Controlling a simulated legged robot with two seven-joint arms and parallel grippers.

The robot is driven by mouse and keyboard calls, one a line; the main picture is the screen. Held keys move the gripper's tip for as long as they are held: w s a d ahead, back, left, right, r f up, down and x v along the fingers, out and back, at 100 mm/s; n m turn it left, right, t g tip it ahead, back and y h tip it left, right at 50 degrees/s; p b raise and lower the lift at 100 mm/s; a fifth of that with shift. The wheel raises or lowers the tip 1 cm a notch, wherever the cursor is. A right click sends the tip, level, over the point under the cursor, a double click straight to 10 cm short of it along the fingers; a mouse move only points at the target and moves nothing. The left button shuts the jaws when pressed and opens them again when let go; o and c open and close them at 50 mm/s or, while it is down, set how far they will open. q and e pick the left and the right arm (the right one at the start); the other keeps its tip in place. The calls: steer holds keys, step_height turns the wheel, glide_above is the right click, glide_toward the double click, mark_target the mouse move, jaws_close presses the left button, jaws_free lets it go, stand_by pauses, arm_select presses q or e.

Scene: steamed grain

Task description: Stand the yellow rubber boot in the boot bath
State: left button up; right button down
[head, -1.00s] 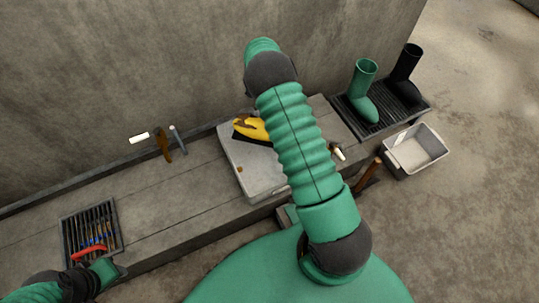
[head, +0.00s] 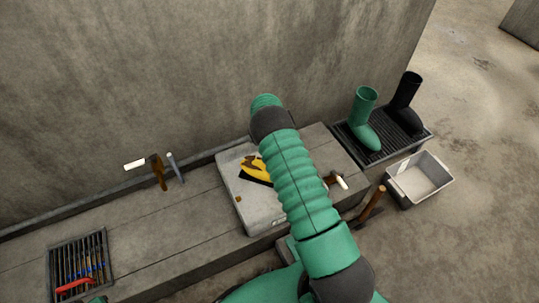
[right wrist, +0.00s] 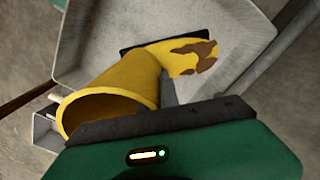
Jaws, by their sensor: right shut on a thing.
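The yellow boot (head: 258,168) shows in the head view beside my right forearm, over a pale grey basin (head: 257,221) on the bench. In the right wrist view the boot (right wrist: 115,88) is tilted on its side, with brown mud on the foot, a dark sole and its open top towards the camera. My right gripper (right wrist: 168,90) is shut on the boot; the head view hides its fingers behind the arm. The basin (right wrist: 80,45) lies behind the boot there. I cannot tell whether the boot touches it.
A rack (head: 375,152) with a green boot (head: 364,115) and a black boot (head: 405,105) stands at right. A grey tub (head: 448,184) is on the floor. A brush and tools (head: 158,171) are near the wall. A slatted tray (head: 53,262) holds tools. The bench between is clear.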

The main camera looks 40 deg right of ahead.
steer(key=c, duration=1.6)
jaws_free()
steer(key=shift+r, duration=0.1)
step_height(320, 180, up, 12)
steer(key=p, duration=0.4)
steer(key=shift+f, duration=0.2)
steer(key=shift+a+r+p, duration=0.25)
steer(key=shift+r+p, duration=0.05)
steer(key=shift+r, duration=0.05)
steer(key=s+a+r+n+t, duration=0.1)
steer(key=s+a+r+n, duration=0.25)
steer(key=a, duration=0.55)
steer(key=s+a+r+n, duration=0.3)
steer(key=a+r, duration=0.2)
steer(key=a, duration=0.4)
steer(key=s+a+r+n+t, duration=0.1)
steer(key=s+a+r+n, duration=0.1)
steer(key=s+a+n, duration=0.4)
steer(key=s+a, duration=0.3)
steer(key=s, duration=0.2)
steer(key=shift+s+t, duration=0.2)
steer(key=shift+t, duration=0.1)
